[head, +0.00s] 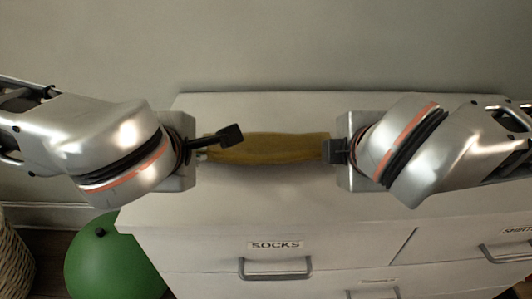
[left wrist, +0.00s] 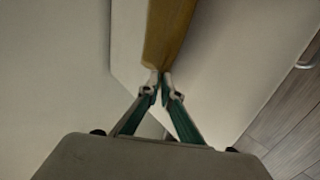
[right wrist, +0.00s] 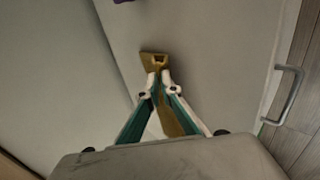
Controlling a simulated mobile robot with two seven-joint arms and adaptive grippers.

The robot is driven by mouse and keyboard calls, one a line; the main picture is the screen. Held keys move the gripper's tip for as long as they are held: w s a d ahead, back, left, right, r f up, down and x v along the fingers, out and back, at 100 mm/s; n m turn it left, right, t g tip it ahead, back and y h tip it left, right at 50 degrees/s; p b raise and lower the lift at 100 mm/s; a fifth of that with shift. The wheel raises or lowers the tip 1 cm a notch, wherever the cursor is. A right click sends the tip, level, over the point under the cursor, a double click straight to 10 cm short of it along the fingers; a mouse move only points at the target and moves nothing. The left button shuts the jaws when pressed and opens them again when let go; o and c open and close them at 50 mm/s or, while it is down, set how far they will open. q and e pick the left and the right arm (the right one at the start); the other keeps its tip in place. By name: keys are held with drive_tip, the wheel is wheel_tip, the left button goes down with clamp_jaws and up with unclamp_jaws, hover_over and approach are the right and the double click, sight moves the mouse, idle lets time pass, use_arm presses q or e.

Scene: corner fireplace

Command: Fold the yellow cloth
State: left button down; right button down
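The yellow cloth (head: 272,148) is a long, narrow strip along the top of the white dresser, between my two grippers. My left gripper (head: 216,143) is at its left end. In the left wrist view its fingertips (left wrist: 161,80) close together at the end of the cloth (left wrist: 168,35). My right gripper (head: 334,151) is at the right end. In the right wrist view its fingertips (right wrist: 159,80) are closed on the cloth (right wrist: 153,60), and some cloth shows between the fingers. The cloth's ends are partly hidden by the grippers in the head view.
The white dresser (head: 205,228) has a drawer labelled SOCKS (head: 275,245) with metal handles. A wall (head: 270,45) stands behind it. A green ball (head: 110,262) and a wicker basket (head: 14,262) are at the lower left.

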use_arm(q)
drive_tip(key=shift+s+f, duration=0.1)
drive_tip(key=shift+f, duration=0.15)
use_arm(e)
drive_tip(key=shift+s+f, duration=0.15)
drive_tip(key=shift+f, duration=0.2)
use_arm(q)
drive_tip(key=shift+s+f+t+b, duration=0.3)
drive_tip(key=shift+s+t, duration=0.1)
drive_tip(key=shift+t, duration=0.1)
use_arm(e)
drive_tip(key=shift+s+f+t, duration=0.2)
drive_tip(key=shift+s+t, duration=0.2)
drive_tip(key=shift+t, duration=0.1)
use_arm(q)
drive_tip(key=c, duration=2)
unclamp_jaws()
use_arm(e)
drive_tip(key=c, duration=2)
unclamp_jaws()
